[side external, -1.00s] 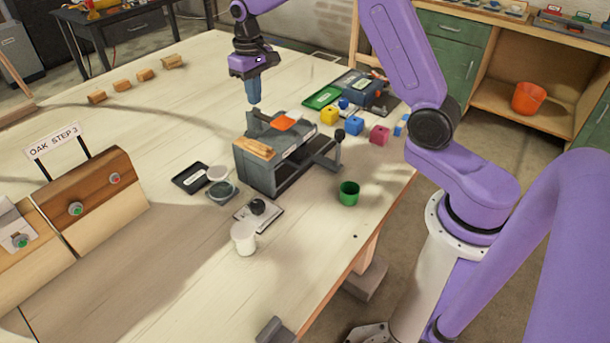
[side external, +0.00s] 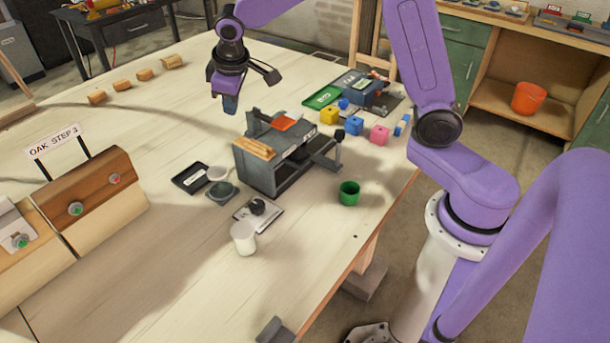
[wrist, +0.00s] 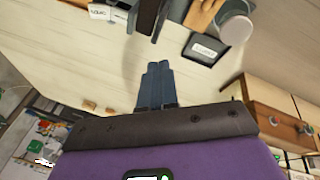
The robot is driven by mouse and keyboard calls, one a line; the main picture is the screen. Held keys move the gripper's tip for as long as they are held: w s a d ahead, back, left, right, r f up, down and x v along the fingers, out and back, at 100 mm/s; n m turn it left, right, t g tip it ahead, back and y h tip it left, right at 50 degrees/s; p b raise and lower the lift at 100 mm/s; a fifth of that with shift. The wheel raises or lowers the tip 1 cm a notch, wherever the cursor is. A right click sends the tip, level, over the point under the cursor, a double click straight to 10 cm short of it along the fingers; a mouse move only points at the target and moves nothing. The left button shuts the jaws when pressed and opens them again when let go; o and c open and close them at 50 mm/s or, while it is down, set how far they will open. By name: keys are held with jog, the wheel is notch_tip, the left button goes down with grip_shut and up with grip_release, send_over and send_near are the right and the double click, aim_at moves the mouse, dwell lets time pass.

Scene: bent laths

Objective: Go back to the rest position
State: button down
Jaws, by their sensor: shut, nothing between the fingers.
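My gripper (side external: 231,105) hangs in the air above the table, behind and a little left of the grey bending machine (side external: 270,175). Its blue fingers point down and are closed together with nothing between them. In the wrist view the fingers (wrist: 157,72) lie side by side against the bare table top. The machine carries light wooden laths (side external: 254,147) and an orange piece (side external: 285,123) on top. My gripper is apart from the machine and from everything on the table.
A green cup (side external: 348,193), a white cup (side external: 244,238) and a black tray (side external: 191,178) stand around the machine. Coloured blocks (side external: 354,126) lie behind it. Wooden step blocks (side external: 90,195) stand at the left.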

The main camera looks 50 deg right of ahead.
jog(key=shift+n+y, duration=0.3)
jog(key=shift+n, duration=0.5)
jog(key=s, duration=0.2)
jog(key=s+a, duration=0.2)
jog(key=s, duration=0.1)
jog(key=shift+s+a+r, duration=0.15)
jog(key=shift+s+r, duration=0.2)
jog(key=shift+r, duration=0.05)
jog(key=s+d+n+g, duration=0.1)
jog(key=s+d+n, duration=0.1)
jog(key=s, duration=1.3)
jog(key=s+d+f+n+g+y, duration=0.1)
jog(key=s+d+n+g, duration=0.1)
jog(key=s, duration=1.2)
jog(key=shift+s+d+n+g, duration=0.3)
jog(key=shift+s+d+n, duration=0.1)
jog(key=shift+d+n, duration=0.2)
